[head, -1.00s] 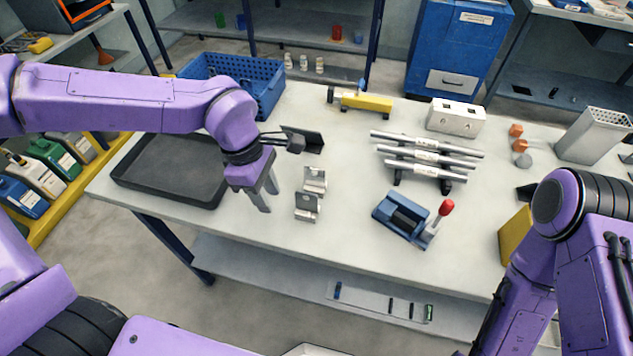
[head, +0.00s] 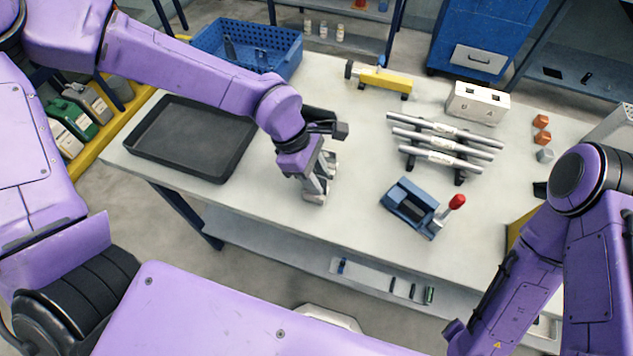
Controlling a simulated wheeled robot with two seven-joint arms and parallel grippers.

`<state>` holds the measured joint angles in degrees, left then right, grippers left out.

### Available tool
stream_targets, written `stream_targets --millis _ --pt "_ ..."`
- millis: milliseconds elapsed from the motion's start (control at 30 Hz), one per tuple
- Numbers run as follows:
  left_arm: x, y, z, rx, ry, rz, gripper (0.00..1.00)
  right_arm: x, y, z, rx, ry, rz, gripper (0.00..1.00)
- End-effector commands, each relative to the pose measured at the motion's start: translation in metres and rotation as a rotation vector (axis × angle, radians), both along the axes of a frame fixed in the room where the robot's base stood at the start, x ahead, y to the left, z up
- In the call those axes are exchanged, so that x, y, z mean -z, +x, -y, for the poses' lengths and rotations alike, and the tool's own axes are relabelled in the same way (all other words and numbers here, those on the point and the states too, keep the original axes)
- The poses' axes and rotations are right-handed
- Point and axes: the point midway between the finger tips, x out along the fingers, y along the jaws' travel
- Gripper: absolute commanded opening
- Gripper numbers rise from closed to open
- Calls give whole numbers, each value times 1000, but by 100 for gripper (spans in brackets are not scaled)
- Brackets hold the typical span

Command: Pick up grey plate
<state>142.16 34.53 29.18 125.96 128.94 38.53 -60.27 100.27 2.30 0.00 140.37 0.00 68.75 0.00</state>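The front piece (head: 314,198) shows below my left gripper (head: 315,184), and the rear piece (head: 330,160) is partly hidden by my wrist. I cannot tell which of them is the grey plate. My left gripper points down at the front piece, with its fingers at or around it. The fingers and the metal overlap, so I cannot tell whether they grip it. My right arm is at the right, with its gripper out of view.
A black tray (head: 228,172) lies left of my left gripper. A blue basket (head: 285,66) is behind my forearm. Right of it are a yellow tool (head: 380,78), a rack of silver rods (head: 440,141) and a blue clamp with a red knob (head: 410,205).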

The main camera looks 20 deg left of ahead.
Motion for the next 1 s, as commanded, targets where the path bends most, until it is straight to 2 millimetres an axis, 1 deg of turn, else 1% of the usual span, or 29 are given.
stream_targets --millis 133,167,200,233,267,567,667,767,867,967,1000 --pt "0 0 0 -1 0 1 35 0 0 0 0 0 0 56" --pt "0 0 0 -1 0 1 25 0 0 0 0 0 0 56" --pt "0 0 -1 -1 0 1 12 0 0 0 0 0 0 56" --pt "0 0 -1 -1 0 1 3 0 0 0 0 0 0 56" --pt "0 0 -1 -1 0 1 0 0 0 0 0 0 0 56" --pt "-1 0 -1 -1 0 2 0 0 0 0 0 0 0 56" --pt "-4 1 -1 -1 -1 3 0 1 0 0 0 0 0 56" --pt "-14 1 0 -1 -2 5 0 1 0 0 0 0 0 56" --pt "-33 1 -1 -3 -3 6 0 3 0 0 0 0 0 56" --pt "-54 -17 -8 0 -6 10 0 8 0 0 0 0 0 56" --pt "-65 -25 -11 -2 -7 9 0 9 0 0 0 0 0 56"
